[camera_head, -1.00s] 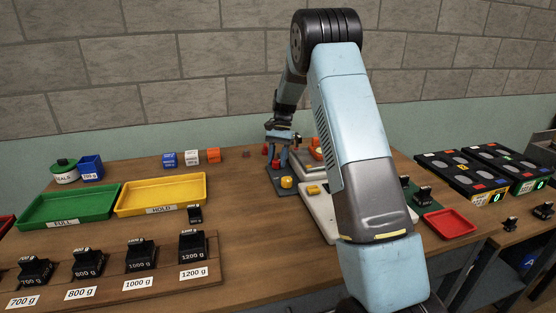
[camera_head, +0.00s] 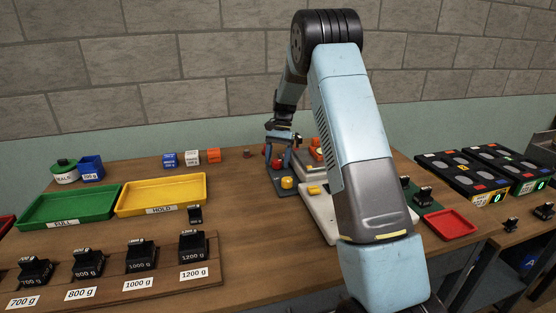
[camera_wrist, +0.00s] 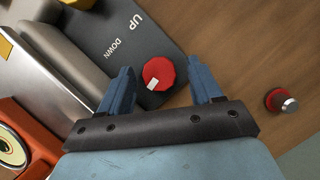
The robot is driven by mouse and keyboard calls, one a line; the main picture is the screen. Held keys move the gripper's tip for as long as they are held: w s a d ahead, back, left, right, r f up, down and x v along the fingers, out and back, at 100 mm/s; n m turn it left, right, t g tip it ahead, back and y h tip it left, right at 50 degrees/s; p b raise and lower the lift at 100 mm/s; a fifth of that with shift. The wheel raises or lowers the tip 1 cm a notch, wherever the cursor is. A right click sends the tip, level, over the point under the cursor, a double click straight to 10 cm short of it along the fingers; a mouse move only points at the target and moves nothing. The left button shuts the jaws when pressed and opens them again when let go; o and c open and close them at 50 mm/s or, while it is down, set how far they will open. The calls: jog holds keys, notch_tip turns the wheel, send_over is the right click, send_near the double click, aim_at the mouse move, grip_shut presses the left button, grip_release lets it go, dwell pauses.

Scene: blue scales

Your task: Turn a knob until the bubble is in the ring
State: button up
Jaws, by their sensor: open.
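My gripper (camera_wrist: 162,86) is open, with its two blue fingers on either side of a red knob (camera_wrist: 157,74) with a white mark. The knob is at the edge of a dark plate (camera_wrist: 112,32) lettered UP and DOWN; contact with the fingers cannot be told. A yellow knob (camera_head: 287,182) stands on the same plate, nearer the front. An orange-framed round level (camera_wrist: 14,150) is cut off at the lower left of the wrist view; its bubble cannot be made out. In the head view my gripper (camera_head: 279,158) is at the plate's far end.
A small red, silver-topped piece (camera_wrist: 281,101) lies on the bare wood right of my gripper. A pale scale (camera_head: 318,212) stands in front, partly behind my arm. Yellow (camera_head: 206,188) and green (camera_head: 35,210) trays lie left. Small boxes (camera_head: 192,158) stand behind.

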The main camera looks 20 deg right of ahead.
jog(key=v, duration=1.3)
jog(key=shift+w+r, duration=0.2)
jog(key=shift+r, duration=0.1)
jog(key=s+a+r+n+t+h, duration=0.1)
jog(key=s+r+n+t, duration=0.1)
jog(key=s+r, duration=0.7)
jog(key=s+a+r+n+t, duration=0.15)
jog(key=s+r, duration=0.45)
jog(key=s, duration=0.7)
jog(key=s+f+n+t, duration=0.1)
jog(key=s+f+t, duration=0.1)
jog(key=s, duration=1)
jog(key=s+f+n+t+h, duration=0.1)
jog(key=s+f+n+t, duration=0.1)
jog(key=s, duration=1.1)
jog(key=shift+a+f+t+h, duration=0.3)
jog(key=shift+f+t, duration=0.3)
jog(key=shift+t, duration=0.25)
